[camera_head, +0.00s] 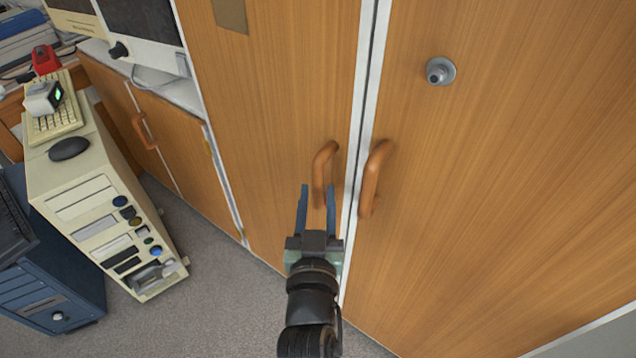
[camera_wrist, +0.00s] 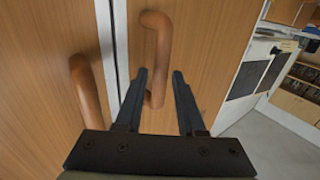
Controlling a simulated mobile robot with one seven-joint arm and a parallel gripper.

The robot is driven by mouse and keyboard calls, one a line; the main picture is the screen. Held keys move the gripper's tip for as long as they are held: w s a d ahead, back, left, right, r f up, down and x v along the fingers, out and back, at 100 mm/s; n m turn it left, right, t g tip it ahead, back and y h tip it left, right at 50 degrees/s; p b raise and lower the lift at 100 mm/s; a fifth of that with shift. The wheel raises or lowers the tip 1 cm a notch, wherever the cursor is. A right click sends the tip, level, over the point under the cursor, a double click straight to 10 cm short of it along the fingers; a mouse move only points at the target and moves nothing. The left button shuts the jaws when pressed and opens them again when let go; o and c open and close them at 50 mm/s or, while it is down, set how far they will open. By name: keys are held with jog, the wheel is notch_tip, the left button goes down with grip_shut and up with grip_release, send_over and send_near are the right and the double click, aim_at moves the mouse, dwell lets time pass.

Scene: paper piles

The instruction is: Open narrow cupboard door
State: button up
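The narrower wooden cupboard door (camera_head: 265,120) is left of a white dividing strip in the head view and looks shut. Its curved orange-brown handle (camera_head: 324,165) is near its right edge. My gripper (camera_head: 317,198) is open, with its two blue fingers pointing at this handle. In the wrist view the same handle (camera_wrist: 157,45) stands upright, and its near end lies between the spread fingers (camera_wrist: 160,85). I cannot tell whether a finger touches it. The fingers are not closed on the handle.
A wider door (camera_head: 500,190) with its own handle (camera_head: 375,178) and a round lock (camera_head: 440,71) adjoins on the right. A beige computer tower (camera_head: 105,215) with a keyboard (camera_head: 55,110) and mouse on top stands left. Grey carpet (camera_head: 215,285) is clear in front.

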aim_at(318, 190)
jog(key=shift+w, duration=1.5)
grip_shut()
dwell(0.4)
